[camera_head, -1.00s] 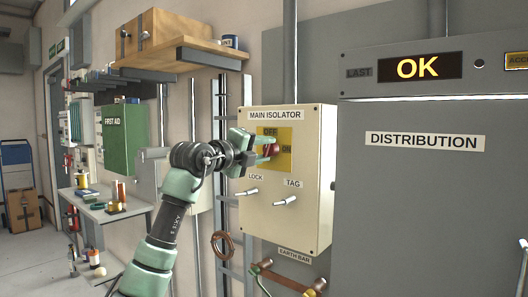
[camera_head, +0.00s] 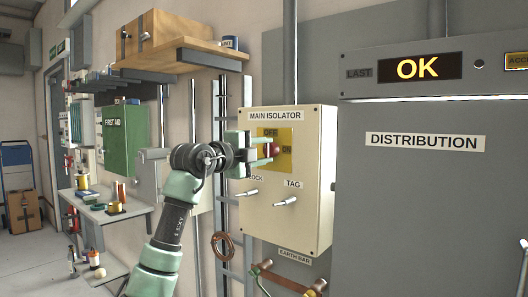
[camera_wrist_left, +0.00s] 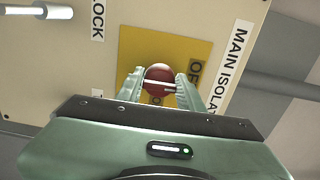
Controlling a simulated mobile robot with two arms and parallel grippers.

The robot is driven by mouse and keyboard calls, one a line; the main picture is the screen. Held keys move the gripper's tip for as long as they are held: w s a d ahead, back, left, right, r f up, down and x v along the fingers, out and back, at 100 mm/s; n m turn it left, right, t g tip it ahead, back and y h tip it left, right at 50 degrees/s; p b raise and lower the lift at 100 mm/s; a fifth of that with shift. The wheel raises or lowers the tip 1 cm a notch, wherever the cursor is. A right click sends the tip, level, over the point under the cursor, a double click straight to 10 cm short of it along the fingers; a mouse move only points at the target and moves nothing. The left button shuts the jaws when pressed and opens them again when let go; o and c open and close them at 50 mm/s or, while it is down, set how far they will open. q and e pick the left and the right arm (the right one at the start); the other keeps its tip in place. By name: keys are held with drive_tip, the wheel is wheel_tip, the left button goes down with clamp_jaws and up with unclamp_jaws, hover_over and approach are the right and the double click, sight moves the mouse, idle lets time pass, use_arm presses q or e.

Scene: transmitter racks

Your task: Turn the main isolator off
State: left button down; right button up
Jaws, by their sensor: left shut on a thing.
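The main isolator (camera_head: 313,190) is a cream box on the wall with a yellow plate marked OFF at the top and ON at the right. Its red rotary knob (camera_head: 273,151) sits on this plate. My left gripper (camera_head: 270,151) reaches in from the left and is shut on the knob, one finger above it and one below. In the left wrist view the red knob (camera_wrist_left: 160,76) shows between the two fingers, with a pale line across its face. The fingers hide part of the plate and the OFF word. My right gripper is not in view.
Two metal pegs, by the LOCK label (camera_head: 247,193) and under the TAG label (camera_head: 286,201), stick out below the knob. A grey distribution cabinet (camera_head: 430,200) stands at the right, its display reading OK. A wooden shelf (camera_head: 180,56) hangs above my left arm.

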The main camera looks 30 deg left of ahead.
use_arm(q)
drive_tip(key=c, duration=0.9)
unclamp_jaws()
drive_tip(key=shift+s+f, duration=0.1)
drive_tip(key=shift+s, duration=0.25)
drive_tip(key=s+b, duration=0.1)
drive_tip(key=s, duration=0.3)
drive_tip(key=s+b, duration=0.1)
drive_tip(key=s, duration=0.2)
drive_tip(key=shift+a+b, duration=0.35)
